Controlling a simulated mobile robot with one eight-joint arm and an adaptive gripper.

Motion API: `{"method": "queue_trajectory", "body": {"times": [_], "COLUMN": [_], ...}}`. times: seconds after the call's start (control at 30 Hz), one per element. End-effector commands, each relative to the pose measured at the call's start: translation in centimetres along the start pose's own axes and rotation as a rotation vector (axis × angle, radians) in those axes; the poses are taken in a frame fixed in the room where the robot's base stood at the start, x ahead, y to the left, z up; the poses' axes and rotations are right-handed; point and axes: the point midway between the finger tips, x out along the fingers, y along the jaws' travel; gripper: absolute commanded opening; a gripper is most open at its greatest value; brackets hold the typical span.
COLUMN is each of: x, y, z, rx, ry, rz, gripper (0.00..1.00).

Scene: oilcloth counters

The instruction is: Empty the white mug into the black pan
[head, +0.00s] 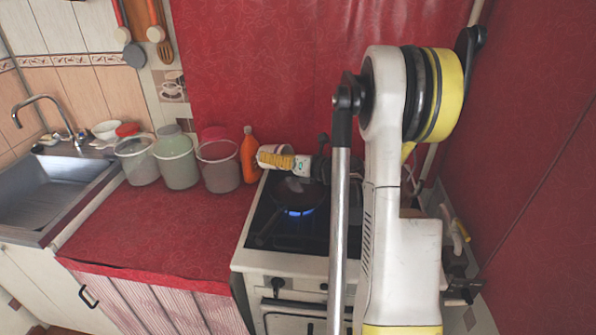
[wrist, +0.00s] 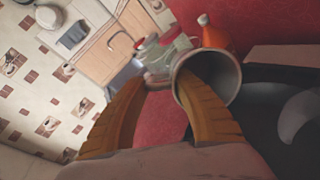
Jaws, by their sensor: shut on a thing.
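The white mug (head: 284,149) is held above the stove's back left, tipped onto its side. In the wrist view the mug (wrist: 225,75) shows its open mouth and grey-looking inside. My gripper (head: 264,157) has ribbed yellow fingers and is shut on the mug. In the wrist view one finger of my gripper (wrist: 165,78) reaches into the mouth and the other is outside the wall. I cannot see any contents in the mug. The black pan (head: 297,196) sits on a lit burner, below the mug; its dark surface fills the right of the wrist view (wrist: 262,125).
An orange bottle (head: 249,155) stands just left of the mug. Several lidded jars (head: 178,160) stand left of it on the red counter (head: 150,225). Blue flame (head: 299,212) shows under the pan. The sink (head: 50,190) is far left; a red wall is behind the stove.

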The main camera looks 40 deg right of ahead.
Motion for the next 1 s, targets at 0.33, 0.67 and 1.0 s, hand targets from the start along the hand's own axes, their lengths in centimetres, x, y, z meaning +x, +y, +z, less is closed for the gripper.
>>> {"method": "queue_trajectory", "body": {"times": [0.33,0.67,1.0], "x": [2.0,3.7,8.0], "y": [0.7,0.7,0.9], "z": [0.8,0.5,0.0], "rx": [-0.028,-0.055,-0.088], "ry": [0.275,0.556,0.886], "rz": [-0.146,-0.299,-0.479], "gripper": [0.0,0.0,0.0]}}
